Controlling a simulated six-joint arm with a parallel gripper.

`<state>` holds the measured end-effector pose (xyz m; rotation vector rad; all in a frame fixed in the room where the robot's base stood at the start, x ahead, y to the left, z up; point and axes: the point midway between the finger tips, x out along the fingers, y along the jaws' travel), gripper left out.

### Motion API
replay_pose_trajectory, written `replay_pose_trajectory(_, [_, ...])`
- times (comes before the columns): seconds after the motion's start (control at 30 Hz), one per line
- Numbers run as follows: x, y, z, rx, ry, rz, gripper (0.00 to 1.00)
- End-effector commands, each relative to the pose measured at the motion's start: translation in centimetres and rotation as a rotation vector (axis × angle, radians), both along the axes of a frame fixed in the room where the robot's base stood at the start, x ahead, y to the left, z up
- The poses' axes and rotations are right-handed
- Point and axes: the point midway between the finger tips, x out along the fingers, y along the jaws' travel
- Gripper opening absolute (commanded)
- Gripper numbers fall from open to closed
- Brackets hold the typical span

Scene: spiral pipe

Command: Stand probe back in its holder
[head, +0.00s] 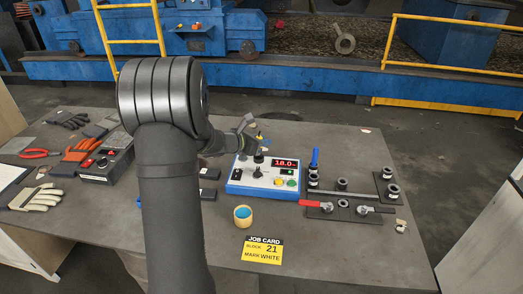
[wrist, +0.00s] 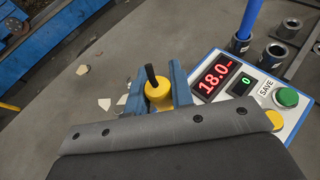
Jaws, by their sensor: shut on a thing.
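The probe (wrist: 158,90), a yellow body with a black stem on top, is between the blue jaws of my gripper (wrist: 160,92). In the head view my gripper (head: 257,138) is above the back of a blue-and-white meter box (head: 262,184), with a dark part of the probe (head: 258,157) showing below it. The box has a red display (wrist: 217,79) reading 18.0 and a green button (wrist: 287,97). A dark round fitting (head: 258,171) on the box's top may be the holder; I cannot tell. The probe's lower end is hidden in the wrist view.
A yellow pot with blue contents (head: 243,216) and a job card (head: 262,250) are in front of the box. Pipe fittings and a red-handled valve (head: 318,206) lie right, beside a blue upright rod (head: 315,158). Gloves (head: 36,197) and a dark case (head: 108,165) lie left.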

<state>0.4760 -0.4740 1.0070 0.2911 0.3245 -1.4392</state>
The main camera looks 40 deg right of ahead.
Motion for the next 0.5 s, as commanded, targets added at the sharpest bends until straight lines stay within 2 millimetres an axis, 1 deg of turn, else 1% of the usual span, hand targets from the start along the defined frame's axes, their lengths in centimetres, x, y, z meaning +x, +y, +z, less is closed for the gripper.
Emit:
replay_pose_trajectory(0.07, [0.1, 0.0, -0.6, 0.001, 0.001, -0.001, 0.00])
replay_pose_trajectory(0.2, [0.1, 0.0, -2.8, 0.002, 0.003, 0.000, 0.00])
replay_pose_trajectory(0.3, [0.1, 0.0, -3.8, 0.001, 0.002, 0.000, 0.00])
replay_pose_trajectory(0.5, [0.1, 0.0, -4.0, 0.000, -0.001, 0.000, 0.00])
